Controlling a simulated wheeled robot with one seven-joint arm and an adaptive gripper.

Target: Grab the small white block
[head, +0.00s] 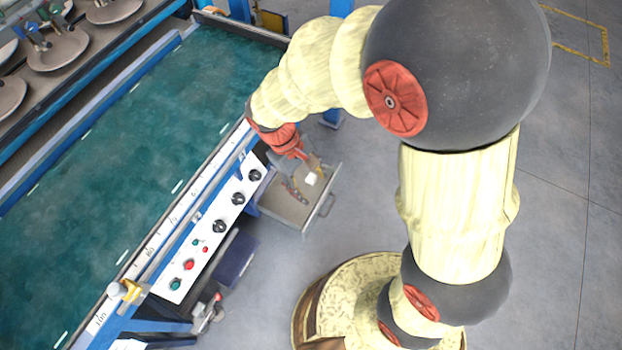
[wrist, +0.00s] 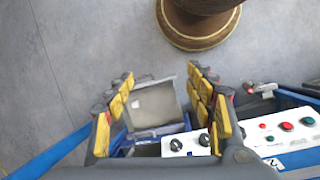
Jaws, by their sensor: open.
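The small white block (head: 311,178) lies in an open grey drawer (head: 322,207) on the near side of the machine, towards the drawer's back right.
A white control panel (head: 215,228) with black knobs and coloured buttons runs beside the drawer. A long green belt surface (head: 130,125) lies behind it. Grey floor (head: 555,240) is open to the right.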

